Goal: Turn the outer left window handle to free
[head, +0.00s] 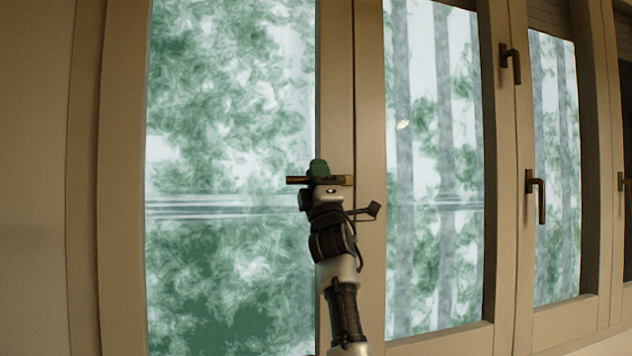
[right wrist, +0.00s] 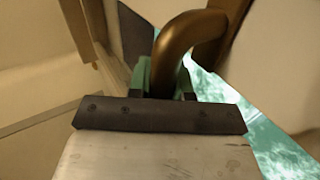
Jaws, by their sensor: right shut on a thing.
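The outer left window handle (head: 296,180) is a brown bar on the frame post between the two left panes. It lies about horizontal, its free end pointing left. My right gripper (head: 319,170), with green fingertips, is at this handle and shut on it, hiding its middle part. In the right wrist view the curved bronze handle (right wrist: 188,42) passes between the green fingers of the gripper (right wrist: 165,80). My left gripper is in neither view.
More handles sit on the frames to the right: an upper one (head: 516,66), a lower one hanging down (head: 541,200) and one at the right edge (head: 621,182). The window panes (head: 230,110) look shut. A plain wall (head: 35,180) is at the left.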

